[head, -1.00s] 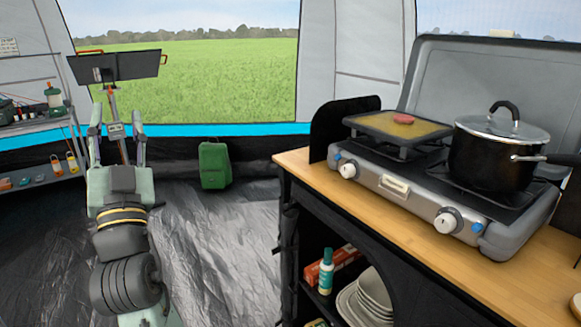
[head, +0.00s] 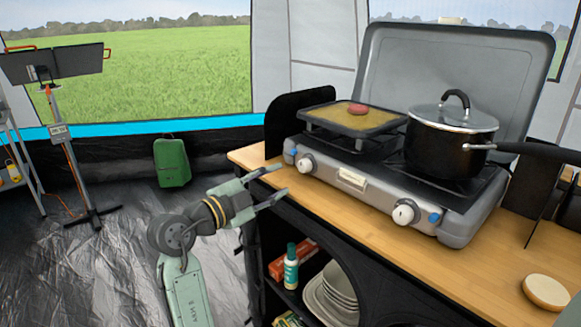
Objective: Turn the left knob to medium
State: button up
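The camping stove (head: 395,185) stands on the wooden counter with its lid raised. Its left knob (head: 306,163) is a white dial at the left of the front panel; its exact setting is too small to read. The right knob (head: 405,212) is a similar white dial farther right. My gripper (head: 282,180) is open and empty, its two fingers pointing right toward the stove front. It is at the counter's front left edge, to the left of and slightly below the left knob, apart from it in the picture.
A griddle with a red patty (head: 358,108) sits over the left burner, and a lidded black pot (head: 450,140) over the right burner, its handle reaching right. A round wooden lid (head: 546,292) lies at the counter's right. Below are plates (head: 332,290) and a bottle (head: 291,267).

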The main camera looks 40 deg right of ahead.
aim_at(302, 168)
jog(key=d, duration=0.3)
jog(key=w+d+p, duration=0.1)
jog(key=d, duration=0.2)
jog(key=d+p, duration=0.1)
jog(key=d, duration=0.2)
jog(key=shift+w, duration=0.3)
jog(key=shift+c, duration=0.2)
grip_shut()
